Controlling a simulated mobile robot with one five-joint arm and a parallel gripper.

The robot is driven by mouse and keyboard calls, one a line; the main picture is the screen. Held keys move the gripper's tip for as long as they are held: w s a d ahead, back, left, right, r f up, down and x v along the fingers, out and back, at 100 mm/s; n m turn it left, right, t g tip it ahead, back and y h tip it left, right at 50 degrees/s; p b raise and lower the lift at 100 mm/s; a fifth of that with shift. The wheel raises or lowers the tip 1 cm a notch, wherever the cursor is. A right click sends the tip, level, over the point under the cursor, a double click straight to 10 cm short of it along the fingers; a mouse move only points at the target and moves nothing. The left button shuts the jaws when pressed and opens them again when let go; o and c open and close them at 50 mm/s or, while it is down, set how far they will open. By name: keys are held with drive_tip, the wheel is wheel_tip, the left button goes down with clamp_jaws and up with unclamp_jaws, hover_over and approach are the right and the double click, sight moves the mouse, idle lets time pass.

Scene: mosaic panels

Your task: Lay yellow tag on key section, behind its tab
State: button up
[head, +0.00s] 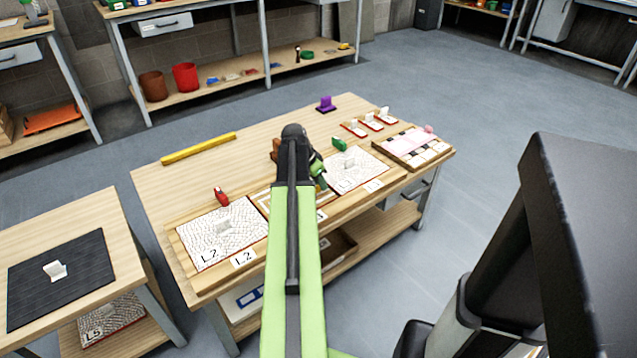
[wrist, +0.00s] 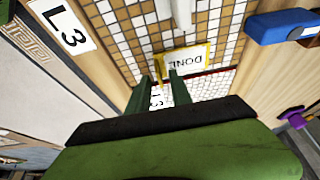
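The yellow-edged tag marked DONE (wrist: 190,60) shows just beyond my fingertips in the wrist view, over a brown-and-white mosaic section (wrist: 128,37). I cannot tell whether it lies flat on the tiles. A white upright tab (wrist: 183,12) stands on that section, farther from my fingers than the tag. My gripper (wrist: 160,78) has its two green fingers apart, with a white label marked L3 visible between them. The right finger overlaps the tag's near edge. In the head view my gripper (head: 318,175) is over the middle section, and my arm hides most of it; the tag is not visible there.
A white mosaic panel marked L2 (head: 215,240) lies to the left and another white panel (head: 357,172) to the right. A red clamp (head: 221,196), green clamp (head: 339,144) and purple piece (head: 326,104) stand nearby. A yellow bar (head: 198,148) lies at the back left.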

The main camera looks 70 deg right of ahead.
drive_tip(key=p+v, duration=1.1)
drive_tip(key=v, duration=0.1)
drive_tip(key=shift+a, duration=0.1)
drive_tip(key=w+a+f+n+t+y, duration=0.1)
drive_tip(key=w+a+n, duration=0.6)
drive_tip(key=w+a, duration=0.75)
drive_tip(key=w+a+n+t, duration=0.1)
drive_tip(key=w+a+n, duration=0.5)
drive_tip(key=w+a, duration=0.85)
drive_tip(key=a+n+y, duration=0.2)
drive_tip(key=a+n, duration=0.9)
drive_tip(key=a, duration=2.3)
drive_tip(key=shift+a+f+n+y, duration=0.3)
drive_tip(key=shift+a+f, duration=0.1)
drive_tip(key=shift+s+r, duration=0.1)
